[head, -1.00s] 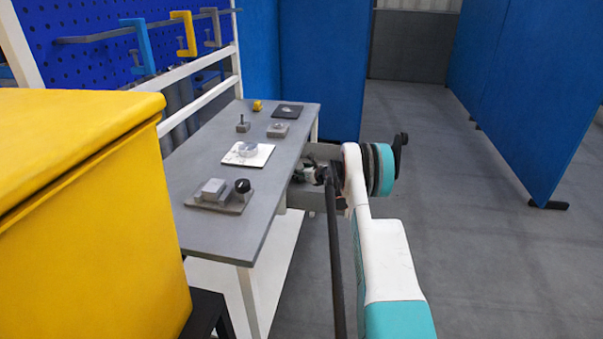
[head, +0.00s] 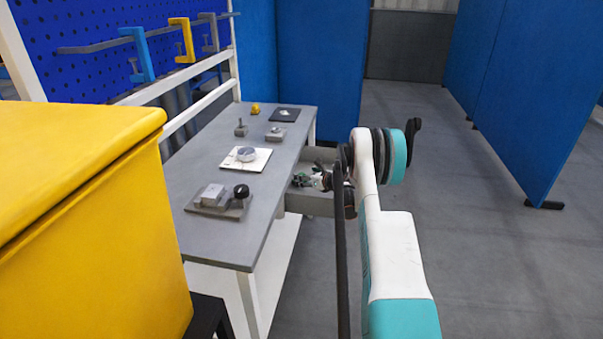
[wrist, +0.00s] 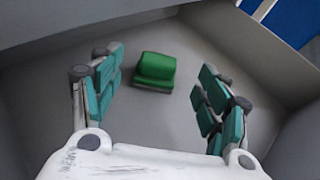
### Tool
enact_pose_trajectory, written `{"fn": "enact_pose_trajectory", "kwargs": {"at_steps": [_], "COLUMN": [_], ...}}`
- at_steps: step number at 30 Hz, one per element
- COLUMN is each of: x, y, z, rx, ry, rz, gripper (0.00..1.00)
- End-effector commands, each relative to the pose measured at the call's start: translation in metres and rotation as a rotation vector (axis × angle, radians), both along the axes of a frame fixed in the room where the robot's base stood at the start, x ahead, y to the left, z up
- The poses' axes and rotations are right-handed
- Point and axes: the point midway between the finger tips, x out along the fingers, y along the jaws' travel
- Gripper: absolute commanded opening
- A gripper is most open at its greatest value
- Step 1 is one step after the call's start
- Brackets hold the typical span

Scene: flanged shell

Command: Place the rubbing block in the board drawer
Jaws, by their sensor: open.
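A green block (wrist: 155,70), which looks like the rubbing block, lies on the grey floor of the open board drawer (wrist: 150,120) in the wrist view. My gripper (wrist: 160,92) is open, with its teal-padded fingers spread to either side and apart from the block. Nothing is between the fingertips. In the head view the drawer (head: 305,203) is pulled out from the bench's right side. My gripper (head: 312,181) is at the drawer there, partly hidden by my arm, and the block cannot be made out.
The grey bench (head: 230,235) holds a plate with a black knob (head: 241,191), a white plate with a round part (head: 246,155), small grey blocks and a yellow item. A yellow cabinet (head: 90,200) stands at near left. Open floor lies right.

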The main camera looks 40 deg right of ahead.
Motion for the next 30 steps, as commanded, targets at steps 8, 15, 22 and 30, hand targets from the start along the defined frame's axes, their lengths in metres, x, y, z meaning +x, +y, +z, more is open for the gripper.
{"fn": "enact_pose_trajectory", "kwargs": {"at_steps": [8, 15, 22, 30], "x": [-0.041, -0.05, -0.05, -0.02], "y": [0.003, 0.005, 0.005, 0.024], "z": [0.018, 0.021, 0.02, 0.094], "rx": [0.0, 0.0, 0.001, 0.099], "ry": [0.0, 0.0, 0.0, -0.106], "rz": [-0.001, 0.001, 0.001, -0.049], "gripper": [0.69, 0.69, 0.69, 0.69]}}
